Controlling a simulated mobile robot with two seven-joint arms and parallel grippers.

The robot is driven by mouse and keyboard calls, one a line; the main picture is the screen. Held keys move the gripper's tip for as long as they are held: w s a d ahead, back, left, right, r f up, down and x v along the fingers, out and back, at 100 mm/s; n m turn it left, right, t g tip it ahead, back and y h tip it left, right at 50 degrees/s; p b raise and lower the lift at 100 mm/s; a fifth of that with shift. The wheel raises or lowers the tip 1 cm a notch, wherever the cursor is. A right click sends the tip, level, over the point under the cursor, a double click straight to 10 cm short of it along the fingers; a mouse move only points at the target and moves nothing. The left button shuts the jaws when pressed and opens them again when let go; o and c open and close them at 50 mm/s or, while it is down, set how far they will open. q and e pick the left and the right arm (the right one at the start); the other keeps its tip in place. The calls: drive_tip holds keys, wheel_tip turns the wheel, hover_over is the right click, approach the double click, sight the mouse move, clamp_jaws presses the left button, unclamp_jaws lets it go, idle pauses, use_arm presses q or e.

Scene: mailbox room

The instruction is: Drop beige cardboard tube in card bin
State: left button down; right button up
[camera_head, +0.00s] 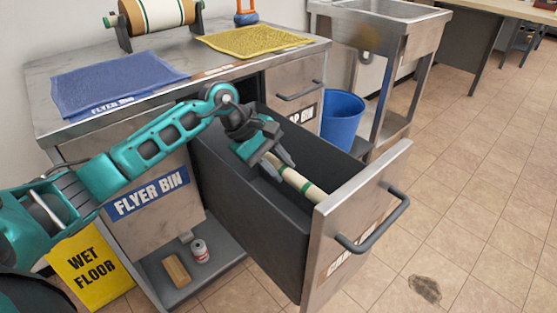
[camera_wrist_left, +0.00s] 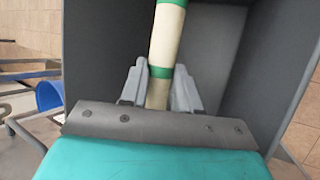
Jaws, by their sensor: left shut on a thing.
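The beige cardboard tube (camera_head: 297,181) with green bands is inside the opening of the pulled-out drawer (camera_head: 245,230), whose front label is partly hidden and hard to read. My left gripper (camera_head: 279,163) is shut on one end of the tube and reaches down into the dark drawer. In the left wrist view the tube (camera_wrist_left: 168,45) runs away from between the two grey fingers (camera_wrist_left: 160,88), with dark drawer walls on both sides. I cannot tell whether the tube touches the drawer floor. My right gripper is not in view.
The drawer front (camera_head: 355,230) has a bar handle (camera_head: 375,228). A blue bucket (camera_head: 342,118) stands behind the drawer. A blue mat (camera_head: 115,82) and a yellow mat (camera_head: 254,41) lie on the counter. A can (camera_head: 200,251) sits on the lower shelf. A yellow wet-floor sign (camera_head: 90,265) stands at left.

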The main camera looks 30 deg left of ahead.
use_arm(q)
drive_tip(key=c, duration=1.1)
unclamp_jaws()
drive_tip(key=o, duration=0.3)
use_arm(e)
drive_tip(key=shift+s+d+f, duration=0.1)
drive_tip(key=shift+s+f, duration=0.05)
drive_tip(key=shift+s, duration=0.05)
use_arm(q)
drive_tip(key=shift+o, duration=0.2)
drive_tip(key=p+v, duration=0.2)
drive_tip(key=v, duration=1)
drive_tip(key=shift+s+a+r+p, duration=0.2)
drive_tip(key=shift+r+p, duration=0.15)
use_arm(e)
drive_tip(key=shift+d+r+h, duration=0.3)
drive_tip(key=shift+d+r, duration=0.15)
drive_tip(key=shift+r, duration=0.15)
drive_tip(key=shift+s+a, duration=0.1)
